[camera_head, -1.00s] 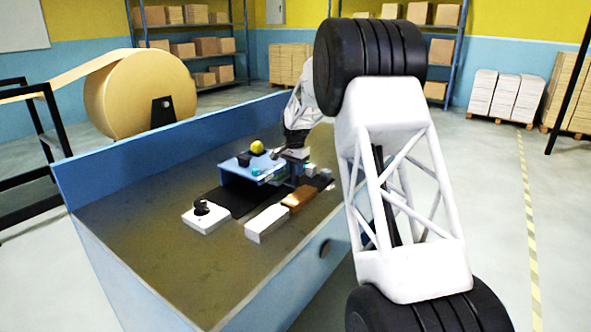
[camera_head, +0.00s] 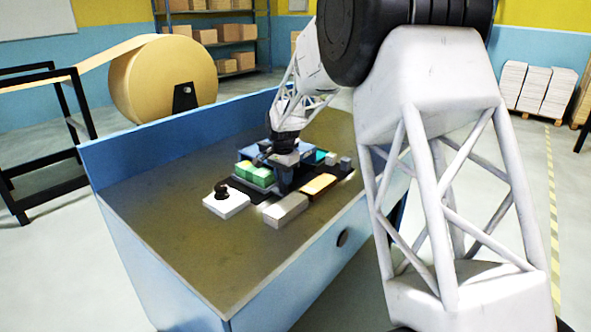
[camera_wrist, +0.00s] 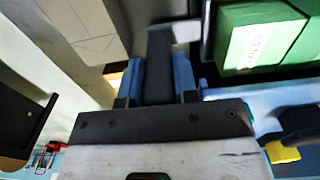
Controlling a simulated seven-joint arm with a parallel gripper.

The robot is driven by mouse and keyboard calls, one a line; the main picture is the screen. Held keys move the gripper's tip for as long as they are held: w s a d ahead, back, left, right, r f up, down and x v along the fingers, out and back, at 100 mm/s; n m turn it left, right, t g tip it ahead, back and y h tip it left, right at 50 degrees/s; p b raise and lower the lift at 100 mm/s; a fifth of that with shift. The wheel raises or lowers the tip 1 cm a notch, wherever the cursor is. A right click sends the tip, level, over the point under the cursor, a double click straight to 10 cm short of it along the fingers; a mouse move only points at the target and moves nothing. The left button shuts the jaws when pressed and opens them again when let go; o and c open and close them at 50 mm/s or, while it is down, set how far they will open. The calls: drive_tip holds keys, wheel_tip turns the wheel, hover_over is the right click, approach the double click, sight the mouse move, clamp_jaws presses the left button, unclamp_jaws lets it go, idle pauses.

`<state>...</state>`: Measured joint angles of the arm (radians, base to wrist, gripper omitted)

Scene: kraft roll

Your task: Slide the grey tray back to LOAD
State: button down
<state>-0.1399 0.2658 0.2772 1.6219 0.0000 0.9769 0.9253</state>
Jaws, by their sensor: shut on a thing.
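My gripper (camera_head: 285,158) is low over the far part of the bench, beside a blue raised stand. In the wrist view my gripper (camera_wrist: 159,82) is shut, with blue finger parts either side of a dark upright bar. This bar seems to belong to the grey tray (camera_wrist: 207,45), whose wall shows beside the green boxes; the join is hidden. The green boxes (camera_head: 255,174) sit at the stand's left front, above a dark strip on the bench; they also show in the wrist view (camera_wrist: 260,38). Most of the tray is hidden, and I cannot read a LOAD mark.
A white box with a black knob (camera_head: 225,201) stands left of the strip. A pale grey block (camera_head: 286,210) and an orange-topped block (camera_head: 318,185) line its near side. A blue wall (camera_head: 190,136) edges the bench's back. The bench's near left is clear.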

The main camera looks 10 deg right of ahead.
drive_tip(key=shift+s+a, duration=1.75)
drive_tip(key=shift+s, duration=0.05)
drive_tip(key=c, duration=1.2)
unclamp_jaws()
drive_tip(key=shift+o, duration=0.2)
drive_tip(key=shift+r, duration=0.4)
wheel_tip(320, 180, up, 7)
